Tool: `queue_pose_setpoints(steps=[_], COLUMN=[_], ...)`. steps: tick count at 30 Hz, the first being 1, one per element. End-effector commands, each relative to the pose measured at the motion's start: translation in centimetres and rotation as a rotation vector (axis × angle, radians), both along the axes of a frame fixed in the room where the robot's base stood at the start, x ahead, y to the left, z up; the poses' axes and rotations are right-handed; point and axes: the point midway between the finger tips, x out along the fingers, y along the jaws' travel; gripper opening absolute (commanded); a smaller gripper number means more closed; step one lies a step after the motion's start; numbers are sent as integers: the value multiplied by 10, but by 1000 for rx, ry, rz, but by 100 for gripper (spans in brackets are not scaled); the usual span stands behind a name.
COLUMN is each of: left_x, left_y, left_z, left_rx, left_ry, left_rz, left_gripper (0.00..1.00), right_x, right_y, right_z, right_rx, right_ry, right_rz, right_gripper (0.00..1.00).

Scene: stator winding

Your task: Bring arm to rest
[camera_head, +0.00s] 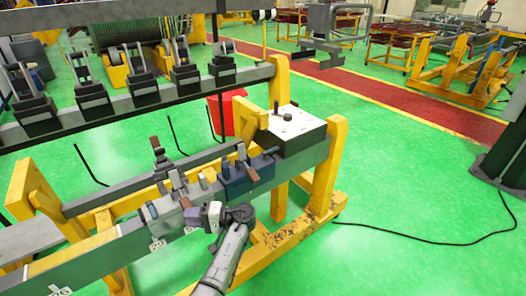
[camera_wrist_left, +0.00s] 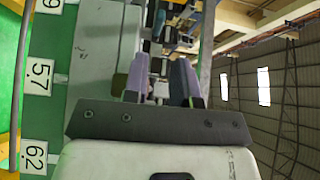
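My left arm (camera_head: 230,255) reaches in from the bottom edge of the head view. My left gripper (camera_head: 195,216) is low over the near side of the yellow-framed bench and points left along its row of fixtures. In the left wrist view its two purple-grey fingers (camera_wrist_left: 161,85) stand apart with a gap between them. I see nothing clearly held in the gap; parts of the bench show behind it. I cannot tell whether the fingers touch a fixture. My right gripper is in neither view.
A row of clamps (camera_head: 92,98) on a grey rail runs behind the bench. A white-topped box (camera_head: 293,132) sits at the bench's right end, near a red bin (camera_head: 228,115). Numbered labels (camera_wrist_left: 38,77) line the bench side. Green floor (camera_head: 410,180) is open at right, crossed by a black cable.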

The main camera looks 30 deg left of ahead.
Motion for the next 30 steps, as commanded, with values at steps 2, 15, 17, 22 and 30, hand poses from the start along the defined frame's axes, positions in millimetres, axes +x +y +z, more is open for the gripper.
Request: queue_pose_setpoints(steps=[2,15,17,22,30], left_x=[0,-78,-98,-156,-245], left_y=[0,-9,-18,-60,-148], left_z=[0,-97,-115,-152,-156], left_rx=[0,-313,-403,-679,-1121], left_ry=[0,-139,-174,-268,-387], left_rz=[0,-187,-244,-413,-626], left_gripper=[26,26,26,26,26], right_x=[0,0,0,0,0], right_y=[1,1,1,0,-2], right_z=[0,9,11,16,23], right_rx=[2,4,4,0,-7], right_ry=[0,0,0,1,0], right_rz=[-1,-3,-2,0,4], right_gripper=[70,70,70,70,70])
